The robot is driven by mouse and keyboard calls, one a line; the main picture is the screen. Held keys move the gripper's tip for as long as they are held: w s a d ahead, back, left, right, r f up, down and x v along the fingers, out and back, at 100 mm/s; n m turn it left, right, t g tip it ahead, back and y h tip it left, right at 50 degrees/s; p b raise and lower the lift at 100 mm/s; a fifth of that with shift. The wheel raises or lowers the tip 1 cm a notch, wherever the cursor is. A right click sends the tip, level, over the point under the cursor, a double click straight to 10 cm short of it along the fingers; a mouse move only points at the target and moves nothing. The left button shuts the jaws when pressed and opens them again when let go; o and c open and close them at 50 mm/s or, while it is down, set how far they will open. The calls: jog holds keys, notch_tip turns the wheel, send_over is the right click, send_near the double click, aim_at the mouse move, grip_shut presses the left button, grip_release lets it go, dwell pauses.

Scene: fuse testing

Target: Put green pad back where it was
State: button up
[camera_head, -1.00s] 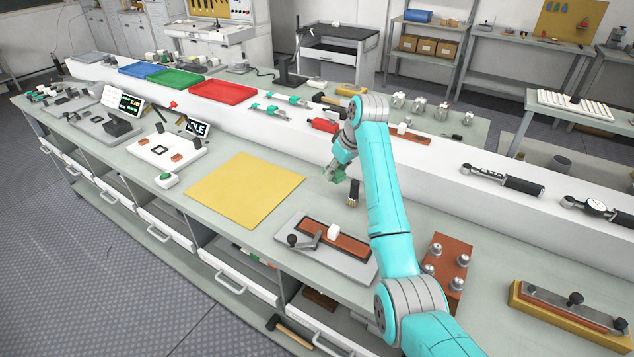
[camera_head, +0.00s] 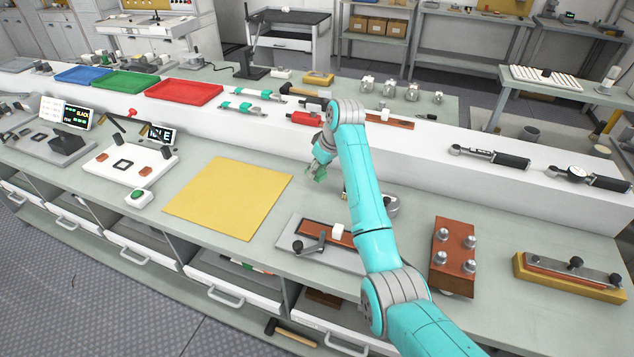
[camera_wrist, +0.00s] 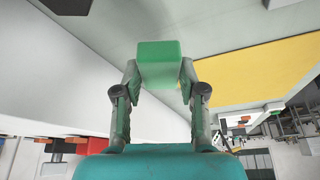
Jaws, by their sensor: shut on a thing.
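The green pad (camera_wrist: 159,64) is a small green block held between the two fingers of my gripper (camera_wrist: 158,80) in the wrist view. In the head view my gripper (camera_head: 318,172) hangs above the grey bench, right of the yellow mat (camera_head: 229,197) and in front of the raised white ledge. The green pad (camera_head: 320,177) shows there as a small patch at the fingertips, clear of the mat. My arm hides part of the bench behind it.
A fixture with a brown strip and white block (camera_head: 325,235) lies near the front edge. A brown block with metal knobs (camera_head: 453,255) stands right of my arm. Red (camera_head: 184,92), green and blue trays sit on the white ledge.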

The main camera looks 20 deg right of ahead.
aim_at(318, 190)
jog(key=shift+f, duration=2.45)
jog(key=shift+f, duration=0.1)
jog(key=o, duration=1.1)
jog(key=v, duration=1.2)
